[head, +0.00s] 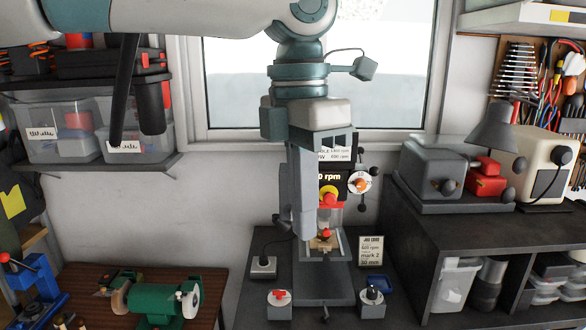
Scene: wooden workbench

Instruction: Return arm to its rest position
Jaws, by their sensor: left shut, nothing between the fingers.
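My left arm comes in along the top from the left and bends down at the wrist in front of the window. My left gripper (305,232) points straight down, its fingers shut with nothing between them. It hangs in front of the drill press (327,195), covering part of its left side; I cannot tell whether it touches. Near the fingertips, a small wooden piece with a red top (325,242) sits on the press. My right gripper is not in view.
A green bench grinder (160,300) stands at lower left, with a blue vise (35,285) beside it. Clear bins (65,135) sit on a left shelf. Grey machines (445,170) stand on the right bench.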

